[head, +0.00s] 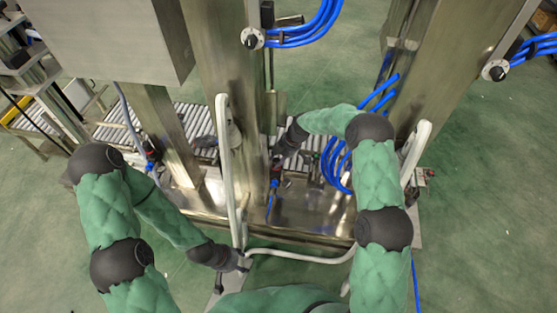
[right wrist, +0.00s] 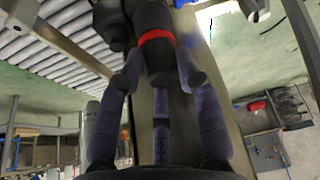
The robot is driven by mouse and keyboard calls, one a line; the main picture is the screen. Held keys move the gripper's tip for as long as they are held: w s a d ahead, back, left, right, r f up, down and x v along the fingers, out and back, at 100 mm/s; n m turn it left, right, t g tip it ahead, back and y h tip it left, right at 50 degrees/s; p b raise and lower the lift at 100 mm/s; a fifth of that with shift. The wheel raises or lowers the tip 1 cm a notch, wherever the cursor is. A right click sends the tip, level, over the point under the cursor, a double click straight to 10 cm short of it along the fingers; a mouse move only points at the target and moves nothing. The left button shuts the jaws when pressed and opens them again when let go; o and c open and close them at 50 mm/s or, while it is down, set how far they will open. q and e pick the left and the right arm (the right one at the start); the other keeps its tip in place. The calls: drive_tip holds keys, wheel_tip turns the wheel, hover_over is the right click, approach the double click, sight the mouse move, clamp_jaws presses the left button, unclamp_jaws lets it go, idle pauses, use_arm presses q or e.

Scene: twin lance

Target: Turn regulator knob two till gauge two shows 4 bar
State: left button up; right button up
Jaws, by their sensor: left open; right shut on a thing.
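In the right wrist view a black regulator knob (right wrist: 155,50) with a red ring stands between the fingers of my right gripper (right wrist: 160,75). The gripper is shut on it. I take this to be knob two, but I see no number. In the head view my right gripper (head: 277,160) is at the steel column in the middle, and the knob is too small to make out there. My left gripper (head: 243,266) is open and empty, low by the white tube frame. No gauge face can be read in either view.
White bent tube rails (head: 226,150) stand in front of the machine. Steel columns (head: 225,70), a grey box (head: 110,35), a roller conveyor (head: 110,122) and blue hoses (head: 335,165) surround my arms. Green floor (head: 480,200) is open at the right.

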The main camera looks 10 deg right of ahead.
drive_tip(key=o, duration=1.1)
drive_tip(key=shift+s+a+f, duration=0.15)
drive_tip(key=shift+s+a, duration=0.2)
drive_tip(key=shift+w+d, duration=0.1)
drive_tip(key=shift+w+d+r, duration=0.1)
drive_tip(key=shift+d+r, duration=0.15)
drive_tip(key=shift+r, duration=0.3)
drive_tip(key=v, duration=1.1)
drive_tip(key=shift+a, duration=0.1)
